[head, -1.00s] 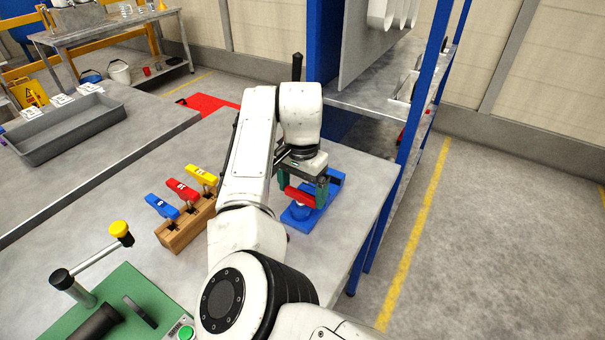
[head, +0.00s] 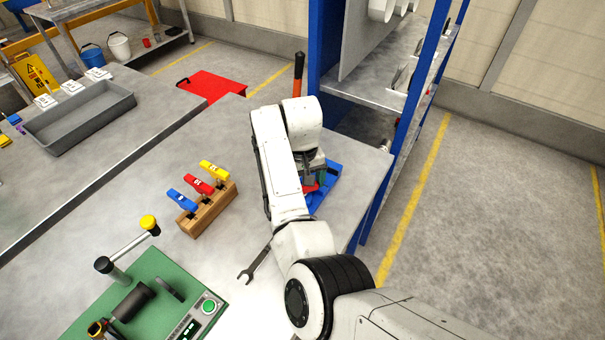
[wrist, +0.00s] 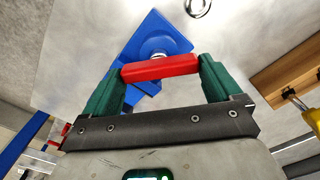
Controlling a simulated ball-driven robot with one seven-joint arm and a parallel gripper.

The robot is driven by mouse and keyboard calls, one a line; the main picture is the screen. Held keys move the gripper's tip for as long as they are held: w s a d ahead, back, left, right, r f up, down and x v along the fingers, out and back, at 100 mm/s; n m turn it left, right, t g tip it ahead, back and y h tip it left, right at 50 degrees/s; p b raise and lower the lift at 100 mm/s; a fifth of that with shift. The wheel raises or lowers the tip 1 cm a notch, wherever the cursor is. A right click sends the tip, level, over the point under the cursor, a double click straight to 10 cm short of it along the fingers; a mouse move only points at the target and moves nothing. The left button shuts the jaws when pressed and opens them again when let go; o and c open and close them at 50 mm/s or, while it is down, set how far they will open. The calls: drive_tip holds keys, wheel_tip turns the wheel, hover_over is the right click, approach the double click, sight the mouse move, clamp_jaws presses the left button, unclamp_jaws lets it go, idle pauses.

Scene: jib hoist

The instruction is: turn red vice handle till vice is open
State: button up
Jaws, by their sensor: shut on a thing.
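The blue vice (head: 331,183) stands near the right edge of the grey bench, partly hidden behind my arm. In the wrist view its blue body (wrist: 156,35) lies beyond the fingers. The red vice handle (wrist: 160,68) is a straight square bar spanning the gap between my two green fingers. In the head view only a bit of the red handle (head: 309,188) shows. My gripper (head: 317,178) is shut on the handle, with one finger at each end of the bar. The vice jaws are not clear enough to tell how far apart they stand.
A wooden block (head: 208,208) with blue, red and yellow toggle clamps stands left of my arm. A wrench (head: 254,264) lies in front of it. A green machine (head: 150,300) with a yellow-knobbed lever is at lower left. A blue-framed shelf (head: 400,120) rises behind the vice.

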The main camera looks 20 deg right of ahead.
drive_tip(key=shift+r+n+p, duration=0.1)
drive_tip(key=shift+n+p, duration=0.75)
drive_tip(key=shift+n, duration=0.45)
drive_tip(key=o, duration=0.7)
drive_tip(key=shift+a, duration=0.1)
drive_tip(key=shift+o, duration=0.2)
wheel_tip(320, 180, up, 11)
drive_tip(key=b, duration=0.1)
drive_tip(key=shift+b, duration=0.3)
drive_tip(key=shift+f, duration=0.2)
